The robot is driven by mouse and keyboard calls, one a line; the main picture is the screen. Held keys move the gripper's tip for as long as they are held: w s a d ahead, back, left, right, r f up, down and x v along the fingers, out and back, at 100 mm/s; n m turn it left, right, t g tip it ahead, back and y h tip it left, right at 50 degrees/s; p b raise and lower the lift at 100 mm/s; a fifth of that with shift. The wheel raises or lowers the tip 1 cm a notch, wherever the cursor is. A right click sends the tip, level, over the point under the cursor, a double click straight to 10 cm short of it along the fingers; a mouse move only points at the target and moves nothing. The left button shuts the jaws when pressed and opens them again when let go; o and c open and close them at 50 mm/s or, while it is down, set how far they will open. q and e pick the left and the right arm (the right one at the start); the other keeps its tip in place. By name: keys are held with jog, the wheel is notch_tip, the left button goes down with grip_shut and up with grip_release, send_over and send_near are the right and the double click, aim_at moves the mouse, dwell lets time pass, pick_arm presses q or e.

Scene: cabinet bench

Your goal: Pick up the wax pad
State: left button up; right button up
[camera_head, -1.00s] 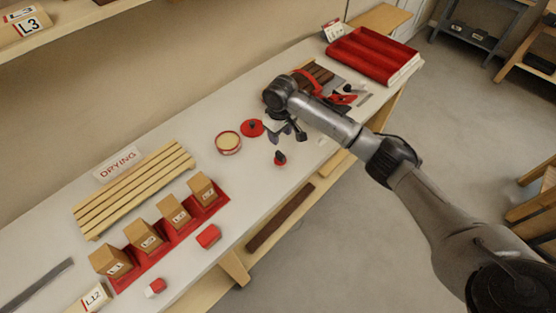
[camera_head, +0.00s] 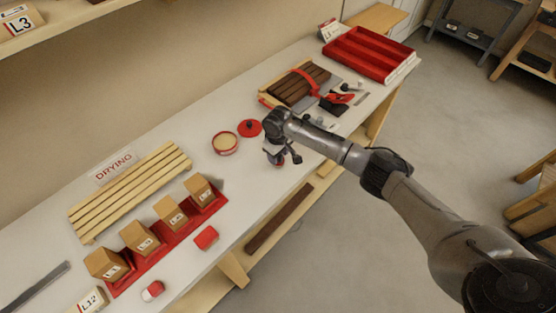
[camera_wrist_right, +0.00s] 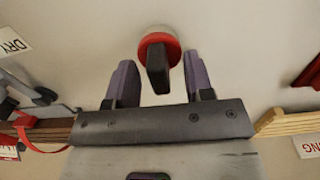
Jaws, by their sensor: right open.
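The wax pad (camera_wrist_right: 172,42), a small round red pad with an upright dark handle, stands on the white bench. In the head view the pad (camera_head: 278,164) is mostly hidden beneath my right gripper (camera_head: 284,156). In the right wrist view my right gripper (camera_wrist_right: 160,78) is open, with its two purple-grey fingers on either side of the dark handle's line. The handle shows between and slightly beyond the fingertips, and no grip is visible. My left gripper is not in view.
An open round tin (camera_head: 225,143) and a red lid with a black knob (camera_head: 249,128) stand left of the gripper. A slatted drying rack (camera_head: 130,190), boxes in a red holder (camera_head: 160,235) and a red tray (camera_head: 368,54) are farther off.

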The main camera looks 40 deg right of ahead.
jog(key=shift+f, duration=0.2)
jog(key=shift+c, duration=0.2)
grip_shut()
jog(key=shift+r, duration=0.1)
jog(key=shift+r, duration=0.25)
notch_tip(320, 180, up, 4)
jog(key=shift+f+p, duration=0.1)
jog(key=shift+p, duration=0.2)
jog(key=s+d+r+p, duration=0.1)
jog(key=s+d+r, duration=0.5)
jog(key=s, duration=0.4)
jog(key=shift+r, duration=0.25)
